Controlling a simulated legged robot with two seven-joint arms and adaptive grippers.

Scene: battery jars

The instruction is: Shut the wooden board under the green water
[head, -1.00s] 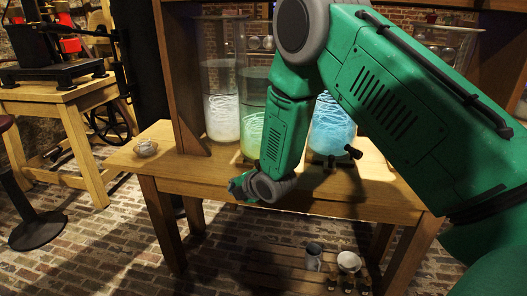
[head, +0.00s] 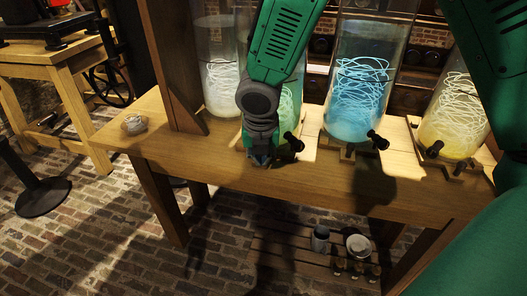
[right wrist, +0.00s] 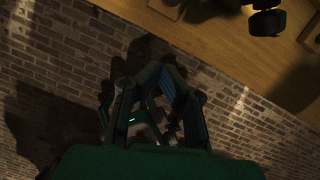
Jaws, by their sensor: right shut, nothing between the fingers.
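The jar of green water (head: 289,103) stands on the table, largely covered by my right arm in the head view. Its black tap (head: 293,142) shows just right of my gripper. The wooden board under this jar is mostly hidden behind the gripper, so I cannot tell how far it sticks out. My right gripper (head: 261,159) points down at the table's front edge, shut and empty. In the right wrist view its fingers (right wrist: 160,72) are over the brick floor, beside the table edge. A board end (right wrist: 166,7) shows at the top there. My left gripper is not in view.
Jars of white (head: 221,88), blue (head: 352,105) and yellow water (head: 452,125) share the table (head: 180,155). A small glass dish (head: 134,124) sits at its left end. Cups (head: 320,238) stand on a low slatted shelf.

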